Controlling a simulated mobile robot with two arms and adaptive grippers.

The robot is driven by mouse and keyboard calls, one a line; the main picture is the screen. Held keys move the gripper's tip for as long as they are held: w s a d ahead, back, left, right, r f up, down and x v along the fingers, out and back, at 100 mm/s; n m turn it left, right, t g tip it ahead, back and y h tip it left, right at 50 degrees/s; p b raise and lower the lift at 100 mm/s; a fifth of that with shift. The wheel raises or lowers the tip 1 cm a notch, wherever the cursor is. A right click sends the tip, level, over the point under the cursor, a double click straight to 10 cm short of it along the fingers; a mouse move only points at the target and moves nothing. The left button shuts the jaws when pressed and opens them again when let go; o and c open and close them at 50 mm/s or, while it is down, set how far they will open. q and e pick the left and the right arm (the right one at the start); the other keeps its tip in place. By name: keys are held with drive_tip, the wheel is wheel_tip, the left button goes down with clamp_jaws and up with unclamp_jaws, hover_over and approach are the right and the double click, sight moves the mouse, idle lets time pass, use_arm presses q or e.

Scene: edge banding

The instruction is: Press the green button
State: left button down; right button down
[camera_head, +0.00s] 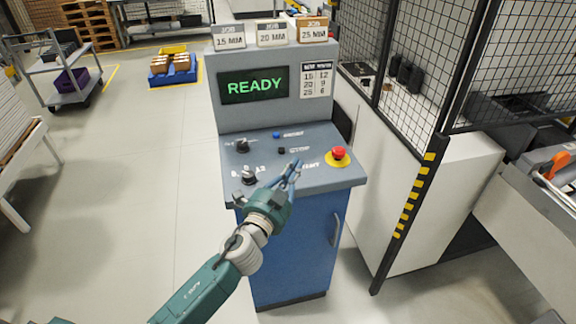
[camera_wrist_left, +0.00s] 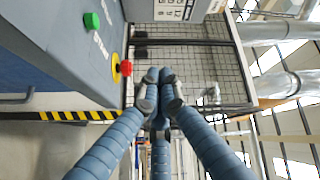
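The green button (camera_wrist_left: 91,21) shows in the left wrist view at the upper left, on the grey console panel. In the head view it cannot be made out; my left gripper covers that part of the panel. My left gripper (camera_head: 294,167) comes in from the lower left, over the front right of the panel. In the left wrist view its fingers (camera_wrist_left: 158,88) meet at the tips with nothing between them. The green button lies off to the side of the fingertips there. I cannot tell the height of the fingertips above the panel. My right gripper is not in view.
A red mushroom button (camera_head: 338,153) on a yellow base sits right of the fingertips. Black knobs (camera_head: 248,177) and a blue button (camera_head: 276,135) are on the panel (camera_head: 325,180). The screen (camera_head: 254,86) reads READY. A mesh fence (camera_head: 424,70) stands at the right.

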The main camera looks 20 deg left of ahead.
use_arm(q)
drive_tip(key=w+d+r+m+g+h, duration=0.3)
drive_tip(key=d+r+m+g+h, duration=0.4)
drive_tip(key=d+m+h, duration=0.8)
drive_tip(key=w+a+f+m+g+y, duration=0.1)
drive_tip(key=w+a+m+y, duration=0.2)
drive_tip(key=a+y, duration=0.4)
drive_tip(key=w+a+f+m+g+y+p, duration=0.1)
drive_tip(key=w+a+f+m+y, duration=0.1)
drive_tip(key=a+y, duration=0.5)
drive_tip(key=w+a+m, duration=0.1)
drive_tip(key=a+m, duration=0.1)
drive_tip(key=a, duration=0.4)
drive_tip(key=shift+g, duration=0.4)
drive_tip(key=shift+w+f+b, duration=0.1)
drive_tip(key=shift+f+b, duration=2.3)
drive_tip(key=shift+f, duration=2.05)
